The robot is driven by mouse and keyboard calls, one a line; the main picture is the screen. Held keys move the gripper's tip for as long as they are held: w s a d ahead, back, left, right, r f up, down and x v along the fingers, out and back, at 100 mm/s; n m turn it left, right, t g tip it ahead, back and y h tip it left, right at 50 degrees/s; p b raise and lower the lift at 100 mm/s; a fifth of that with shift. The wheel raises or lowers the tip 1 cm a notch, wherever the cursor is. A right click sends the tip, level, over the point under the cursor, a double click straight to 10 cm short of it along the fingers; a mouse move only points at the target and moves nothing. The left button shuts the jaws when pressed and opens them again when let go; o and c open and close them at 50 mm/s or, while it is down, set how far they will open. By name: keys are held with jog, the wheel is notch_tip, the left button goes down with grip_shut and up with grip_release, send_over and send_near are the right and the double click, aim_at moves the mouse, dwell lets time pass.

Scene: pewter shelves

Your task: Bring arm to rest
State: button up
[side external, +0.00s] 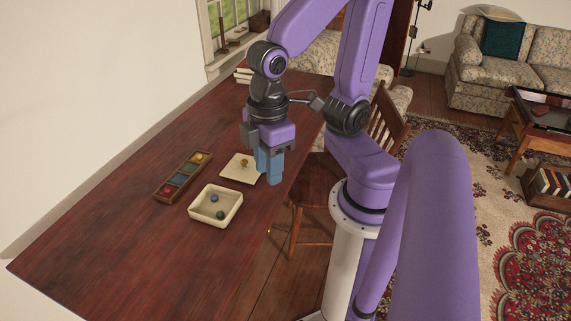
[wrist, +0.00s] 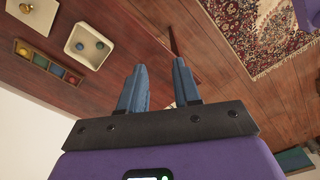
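My gripper (side external: 270,182) hangs over the table's right edge, fingers pointing down, beside the flat cream tray. In the wrist view its two blue fingers (wrist: 160,75) stand apart with nothing between them. A deeper cream tray (side external: 203,216) holds a blue ball (side external: 214,198) and a green ball (side external: 220,215). A long wooden box (side external: 160,197) with coloured compartments stands to the left; it also shows in the wrist view (wrist: 48,65).
The dark wooden table (side external: 120,240) is bare at the front and left. A wooden chair (side external: 318,180) stands close against its right side. Books (side external: 243,75) lie at the far end. A sofa and patterned rug lie farther right.

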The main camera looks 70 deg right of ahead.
jog(key=s, duration=0.1)
jog(key=s+d+n, duration=0.1)
jog(key=s, duration=0.1)
jog(key=shift+d+f+n, duration=0.2)
jog(key=shift+f+n, duration=0.05)
jog(key=shift+n, duration=0.15)
